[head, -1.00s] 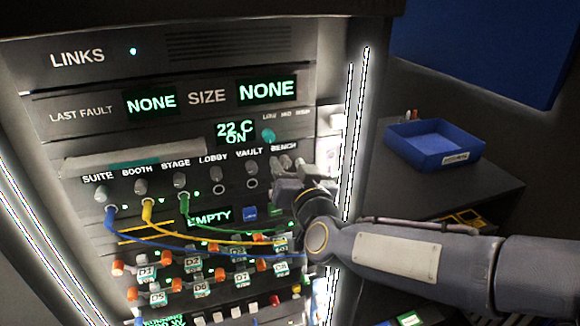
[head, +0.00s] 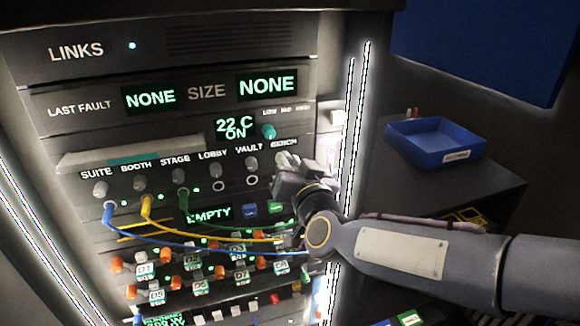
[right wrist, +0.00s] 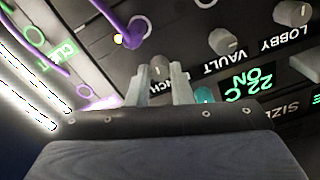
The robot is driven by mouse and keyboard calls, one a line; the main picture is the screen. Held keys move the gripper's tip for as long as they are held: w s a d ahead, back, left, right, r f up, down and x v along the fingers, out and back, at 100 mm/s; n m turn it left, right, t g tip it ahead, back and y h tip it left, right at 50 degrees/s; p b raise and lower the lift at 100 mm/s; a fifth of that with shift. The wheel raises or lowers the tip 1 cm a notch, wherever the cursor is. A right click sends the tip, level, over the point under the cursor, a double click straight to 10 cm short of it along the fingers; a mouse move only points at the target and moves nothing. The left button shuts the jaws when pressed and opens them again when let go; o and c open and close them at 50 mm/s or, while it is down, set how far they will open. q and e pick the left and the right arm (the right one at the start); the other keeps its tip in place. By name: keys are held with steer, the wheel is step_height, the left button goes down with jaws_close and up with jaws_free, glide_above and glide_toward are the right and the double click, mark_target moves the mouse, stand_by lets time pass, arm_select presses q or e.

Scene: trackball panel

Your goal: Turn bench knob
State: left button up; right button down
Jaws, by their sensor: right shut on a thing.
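The bench knob (right wrist: 158,67) is a small dark grey knob at the right end of a row of similar knobs. In the right wrist view, which shows the panel upside down, it sits between my two fingertips. My right gripper (right wrist: 160,77) is shut on it, with one finger on each side. In the head view my right gripper (head: 284,168) covers the knob, just below the BENCH label (head: 284,143). Part of that label also shows between the fingers in the wrist view. My left gripper is not in view.
The neighbouring VAULT knob (head: 251,167) and LOBBY knob (head: 217,170) are close by on the left. A teal knob (head: 268,132) sits above. Blue, yellow and green cables hang below the row. A blue tray (head: 433,145) stands on a dark surface at right.

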steer(key=m+b, duration=0.2)
steer(key=m, duration=0.1)
steer(key=shift+f, duration=0.25)
steer(key=m+b, duration=0.3)
steer(key=m, duration=0.2)
steer(key=shift+d, duration=0.1)
steer(key=m+b, duration=0.2)
steer(key=m, duration=0.2)
steer(key=m+b, duration=0.2)
steer(key=m, duration=0.2)
steer(key=shift+m+b, duration=0.3)
steer(key=shift+m, duration=0.2)
steer(key=c, duration=1.3)
jaws_free()
steer(key=shift+r, duration=0.1)
